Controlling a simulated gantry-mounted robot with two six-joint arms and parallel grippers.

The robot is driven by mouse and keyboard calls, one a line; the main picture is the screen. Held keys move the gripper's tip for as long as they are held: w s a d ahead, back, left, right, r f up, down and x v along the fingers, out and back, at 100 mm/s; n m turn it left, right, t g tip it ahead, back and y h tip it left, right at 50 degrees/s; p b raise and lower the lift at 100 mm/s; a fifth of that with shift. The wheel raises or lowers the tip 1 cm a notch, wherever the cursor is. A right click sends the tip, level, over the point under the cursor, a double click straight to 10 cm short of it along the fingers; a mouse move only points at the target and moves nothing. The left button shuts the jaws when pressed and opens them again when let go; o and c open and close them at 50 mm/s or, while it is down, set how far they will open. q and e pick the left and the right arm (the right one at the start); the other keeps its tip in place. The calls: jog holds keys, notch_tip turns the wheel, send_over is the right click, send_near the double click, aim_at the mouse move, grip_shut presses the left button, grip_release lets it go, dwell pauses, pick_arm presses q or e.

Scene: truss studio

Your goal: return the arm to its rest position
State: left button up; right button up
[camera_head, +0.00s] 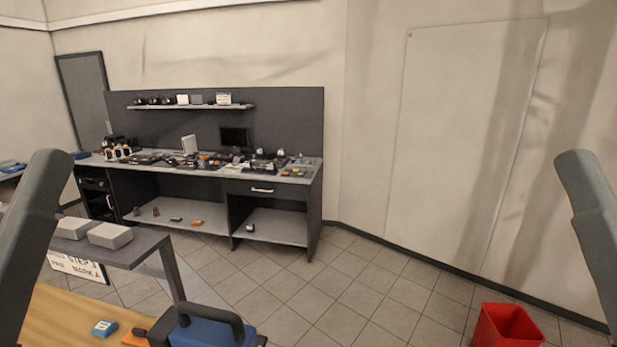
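Part of my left arm (38,220) rises along the left edge of the head view as a grey link. Part of my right arm (592,222) shows at the right edge, also as a grey link. Both links lean outward toward the bottom. Neither gripper is in the picture, so I cannot see their fingers or anything they may hold.
A wooden table (60,318) at the lower left holds a blue case with a dark handle (205,328), a small blue box (104,328) and an orange item (136,337). A grey riser (140,246) carries two pale blocks. A red bin (505,326) stands lower right. A cluttered workbench (270,188) is behind.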

notch_tip(320, 180, up, 24)
jog(key=p, duration=2.1)
jog(key=shift+r, duration=0.15)
notch_tip(320, 180, down, 39)
jog(key=b, duration=3.8)
jog(key=shift+r, duration=0.15)
